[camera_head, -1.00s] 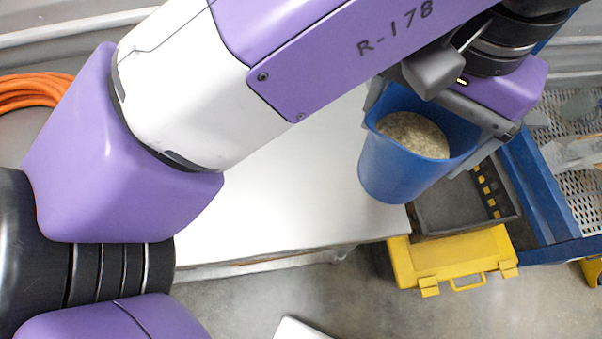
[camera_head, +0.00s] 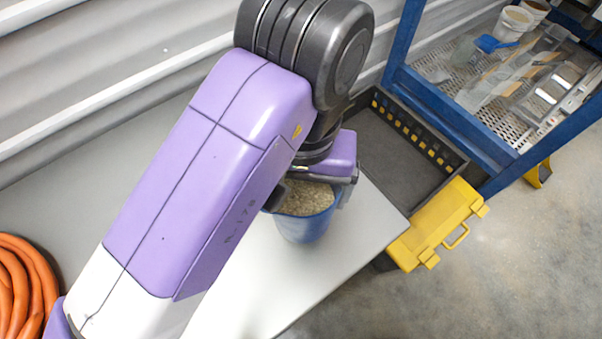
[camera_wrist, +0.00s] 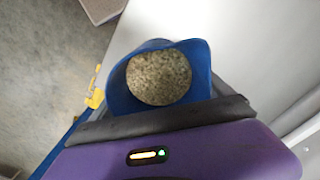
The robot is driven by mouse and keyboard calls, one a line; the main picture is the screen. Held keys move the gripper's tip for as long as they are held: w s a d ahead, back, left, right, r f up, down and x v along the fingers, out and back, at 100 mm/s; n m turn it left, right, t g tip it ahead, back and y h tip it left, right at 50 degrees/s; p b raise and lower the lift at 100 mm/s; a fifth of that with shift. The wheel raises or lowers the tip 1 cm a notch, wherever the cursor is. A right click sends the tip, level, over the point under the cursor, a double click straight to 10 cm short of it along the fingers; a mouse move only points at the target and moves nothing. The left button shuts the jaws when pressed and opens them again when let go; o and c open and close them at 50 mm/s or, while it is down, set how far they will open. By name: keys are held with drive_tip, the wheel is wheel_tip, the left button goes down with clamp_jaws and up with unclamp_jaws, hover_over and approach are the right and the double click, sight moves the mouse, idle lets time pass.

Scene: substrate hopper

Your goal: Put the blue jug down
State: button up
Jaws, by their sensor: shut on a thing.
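The blue jug (camera_head: 303,228) is filled with pale, grainy material and stands upright at the white table (camera_head: 345,240). In the head view I cannot tell whether its base touches the table top. My gripper (camera_head: 318,178) is shut on the jug near its rim, and my arm hides part of the jug's back. In the wrist view the open mouth of the blue jug (camera_wrist: 117,92) and the grainy fill show just beyond the dark edge of my gripper (camera_wrist: 165,120). The white table (camera_wrist: 235,60) lies beneath it.
A dark tray (camera_head: 455,150) with yellow squares and a yellow case (camera_head: 437,222) lie right of the table. A blue-framed rack (camera_head: 428,97) with a perforated shelf stands behind. An orange hose (camera_head: 25,285) is coiled at left. The table is bare in front of the jug.

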sight(303, 212)
drive_tip(key=shift+f, duration=4.25)
drive_tip(key=shift+f, duration=0.2)
drive_tip(key=o, duration=1.8)
drive_tip(key=shift+r, duration=0.15)
wheel_tip(303, 212, up, 12)
drive_tip(key=shift+r, duration=0.1)
